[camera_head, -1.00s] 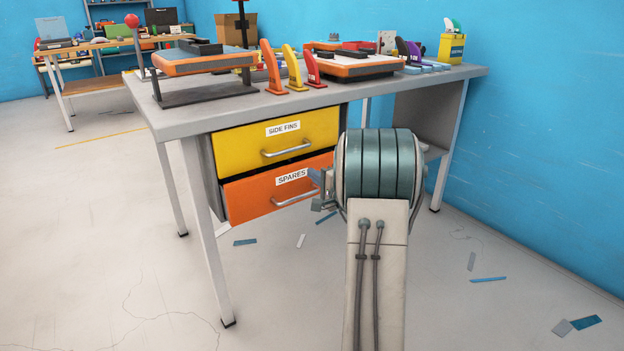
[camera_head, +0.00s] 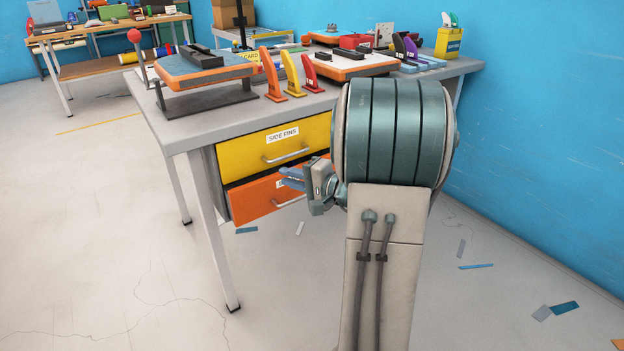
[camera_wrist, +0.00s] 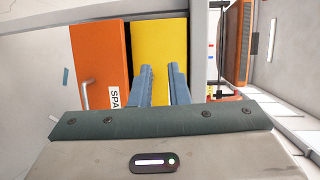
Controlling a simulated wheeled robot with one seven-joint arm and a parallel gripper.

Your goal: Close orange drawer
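The orange drawer (camera_head: 252,200) is the lower of two drawers under the workbench, and its front appears to stand slightly forward of the yellow one. In the wrist view the orange front (camera_wrist: 100,60) is at left, with its silver handle (camera_wrist: 86,94) and part of its label. My gripper (camera_head: 289,178) is in front of the drawers, covering part of the orange drawer's label and handle in the head view. In the wrist view its two blue fingers (camera_wrist: 160,68) are apart with nothing between them, pointing toward the yellow drawer (camera_wrist: 158,45).
The yellow drawer labelled SIDE FINS (camera_head: 240,158) sits directly above. The workbench top (camera_head: 200,125) carries fins, a press-like device and boards. A bench leg (camera_head: 215,235) stands left of the drawers. Scraps (camera_head: 563,308) lie on the floor. A blue wall is at right.

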